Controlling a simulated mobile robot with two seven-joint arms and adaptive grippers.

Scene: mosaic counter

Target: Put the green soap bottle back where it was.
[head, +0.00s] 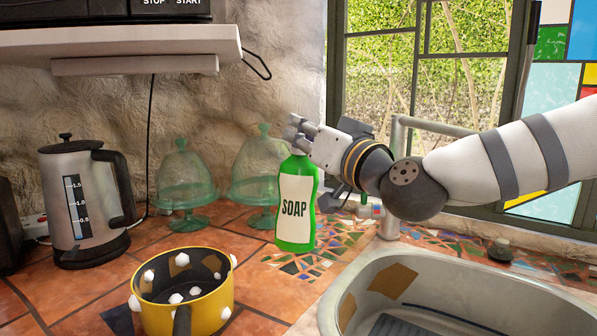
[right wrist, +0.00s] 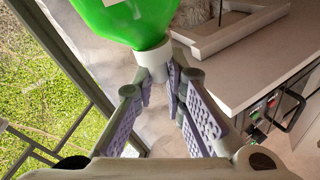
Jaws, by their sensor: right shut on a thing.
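The green soap bottle (head: 296,205) with a cream SOAP label is upright in the head view, over the mosaic part of the counter left of the sink. I cannot tell whether its base touches the counter. My right gripper (head: 299,138) is at its top, shut on its neck. In the right wrist view the green bottle (right wrist: 125,18) shows at the top, its pale neck between the fingers (right wrist: 160,75). My left gripper is in neither view.
A yellow pot (head: 205,305) with white knobs stands in front, left of the sink (head: 345,285). A kettle (head: 80,205) and two green glass domed stands (head: 183,180) are at the left and back. The tap (head: 390,190) is close right of the bottle. Mosaic counter (head: 285,265) is bare before the bottle.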

